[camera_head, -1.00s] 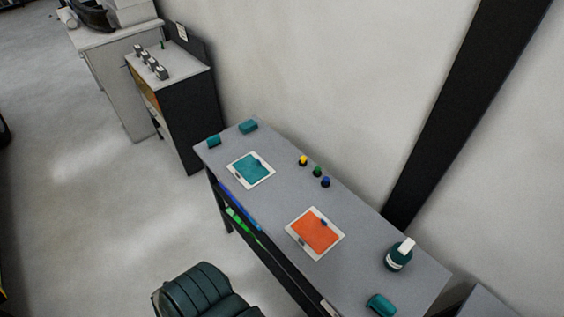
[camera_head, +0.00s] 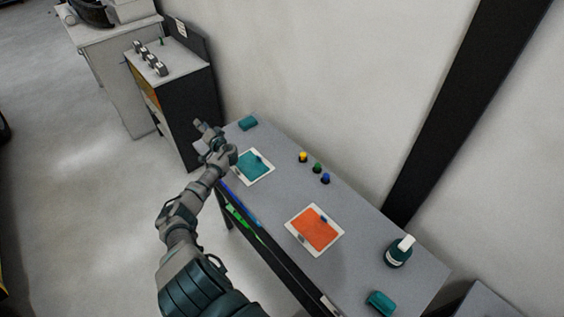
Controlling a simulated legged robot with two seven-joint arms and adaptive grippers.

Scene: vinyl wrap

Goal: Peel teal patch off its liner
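The teal patch (camera_head: 256,165) lies on its white liner (camera_head: 262,180) on the grey table, toward the table's far left end. My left gripper (camera_head: 207,129) reaches in from the left, over the table's left end, just left of and beyond the patch. Its hand and wrist overlap the left edge of the liner in the picture. The fingers are small, and I cannot tell whether they are open or shut. The teal block seen earlier at the left corner is hidden behind the gripper. My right gripper is not in view.
An orange patch (camera_head: 313,230) on a white liner lies nearer. Yellow, green and blue knobs (camera_head: 317,169) stand along the wall side. A teal block (camera_head: 248,123) is at the far end, a bottle (camera_head: 398,252) and another teal block (camera_head: 381,303) at the near end.

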